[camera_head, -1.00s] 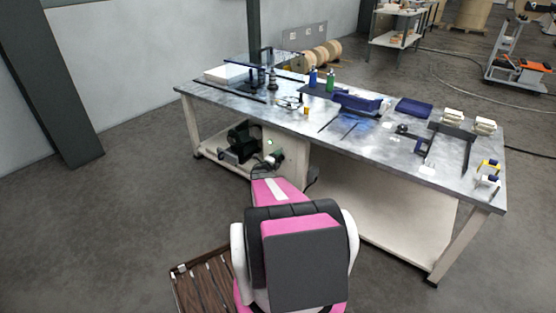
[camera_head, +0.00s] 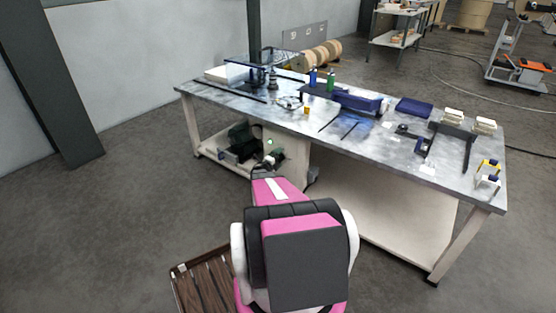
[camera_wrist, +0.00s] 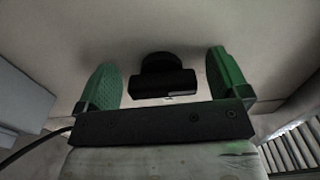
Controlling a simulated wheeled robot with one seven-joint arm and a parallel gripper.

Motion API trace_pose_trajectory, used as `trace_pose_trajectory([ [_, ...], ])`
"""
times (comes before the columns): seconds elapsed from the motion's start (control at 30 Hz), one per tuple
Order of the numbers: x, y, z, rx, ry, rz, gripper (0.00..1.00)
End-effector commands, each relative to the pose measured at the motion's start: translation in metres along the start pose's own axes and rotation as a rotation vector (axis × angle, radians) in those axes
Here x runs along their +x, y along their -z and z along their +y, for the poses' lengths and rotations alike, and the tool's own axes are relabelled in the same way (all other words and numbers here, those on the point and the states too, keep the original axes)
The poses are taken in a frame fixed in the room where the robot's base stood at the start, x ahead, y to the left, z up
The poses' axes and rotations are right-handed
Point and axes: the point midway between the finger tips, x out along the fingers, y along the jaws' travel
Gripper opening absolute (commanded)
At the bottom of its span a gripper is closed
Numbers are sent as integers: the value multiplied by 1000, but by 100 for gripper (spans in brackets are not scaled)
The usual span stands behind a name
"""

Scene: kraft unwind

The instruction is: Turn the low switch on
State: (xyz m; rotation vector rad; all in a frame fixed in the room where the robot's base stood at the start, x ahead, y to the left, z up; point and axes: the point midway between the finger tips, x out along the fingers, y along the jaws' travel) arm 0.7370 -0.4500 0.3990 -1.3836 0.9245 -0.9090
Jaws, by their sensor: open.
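A black switch knob (camera_wrist: 163,84) with a crosswise bar sits on a pale panel in the wrist view. My gripper (camera_wrist: 162,62) is open, with one green finger to the left of the knob and the other to its right. Clear gaps show between the knob and both fingers. In the head view my gripper (camera_head: 270,160) is low in front of the pale cabinet (camera_head: 292,150) under the workbench. I cannot make out the knob in that view, where my arm and gripper cover part of the cabinet front. A small green spot shows on the cabinet above my gripper.
The metal-topped workbench (camera_head: 385,150) stands above and behind my gripper, with bottles, blue trays and tools on it. Dark equipment (camera_head: 238,143) lies on the lower shelf left of the cabinet. The floor to the left is open.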

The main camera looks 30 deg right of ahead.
Motion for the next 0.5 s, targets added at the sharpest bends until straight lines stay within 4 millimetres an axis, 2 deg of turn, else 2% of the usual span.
trace_pose_trajectory([
  [0.17,-15,0,-1,1,-1,-2,94],
  [0.5,-77,1,-1,-1,-1,-2,94],
])
